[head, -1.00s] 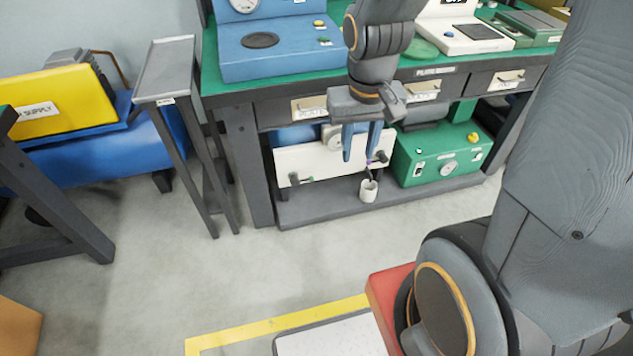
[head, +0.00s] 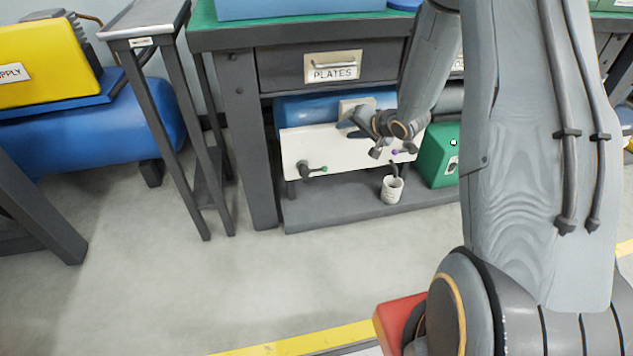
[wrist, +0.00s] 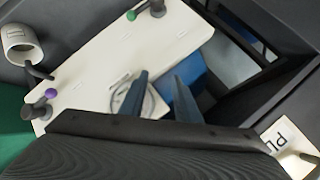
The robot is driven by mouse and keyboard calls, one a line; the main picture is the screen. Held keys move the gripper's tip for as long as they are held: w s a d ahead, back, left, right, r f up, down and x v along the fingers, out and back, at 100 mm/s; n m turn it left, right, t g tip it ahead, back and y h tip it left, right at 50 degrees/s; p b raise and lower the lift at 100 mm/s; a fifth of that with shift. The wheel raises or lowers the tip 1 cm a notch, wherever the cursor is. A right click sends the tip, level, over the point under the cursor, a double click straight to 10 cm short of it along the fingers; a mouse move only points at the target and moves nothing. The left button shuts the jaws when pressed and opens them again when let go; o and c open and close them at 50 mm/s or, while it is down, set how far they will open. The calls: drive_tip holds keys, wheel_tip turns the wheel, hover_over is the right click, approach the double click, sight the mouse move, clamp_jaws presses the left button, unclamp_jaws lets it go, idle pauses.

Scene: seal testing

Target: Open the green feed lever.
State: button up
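The green feed lever (head: 317,169) is a small handle with a green tip on a dark valve, at the left of a white panel (head: 300,146) under the bench. In the wrist view the green lever (wrist: 134,14) is at the top, beyond my fingertips. My gripper (wrist: 160,80) is open and empty, its two blue-grey fingers apart over the panel. It is not touching the lever. In the head view my gripper is right of and above the lever, its fingers partly hidden. A purple-tipped lever (head: 401,152) is at the panel's right; it also shows in the wrist view (wrist: 50,94).
A white cup (head: 392,190) stands on the lower shelf (head: 340,211) below the purple lever. A green box (head: 440,160) is at the right. A drawer labelled PLATES (head: 333,67) is above the panel.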

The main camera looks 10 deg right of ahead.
wheel_tip(320, 180, down, 11)
drive_tip(key=w+a+m+t+y+b, duration=0.1)
drive_tip(key=w+m+y+b, duration=0.15)
drive_tip(key=b, duration=0.45)
drive_tip(key=y+b, duration=0.5)
drive_tip(key=b, duration=0.1)
approach(318, 170)
drive_tip(key=w+a+f, duration=0.2)
drive_tip(key=shift+m+t, duration=0.3)
drive_tip(key=shift+m, duration=0.25)
drive_tip(key=b+x, duration=0.1)
drive_tip(key=x, duration=0.1)
drive_tip(key=b+x, duration=0.1)
drive_tip(key=x, duration=0.1)
drive_tip(key=b+x, duration=0.1)
drive_tip(key=x, duration=0.2)
drive_tip(key=shift+w+a+r, duration=0.1)
drive_tip(key=shift+w+r, duration=0.05)
drive_tip(key=shift+r, duration=0.2)
clamp_jaws()
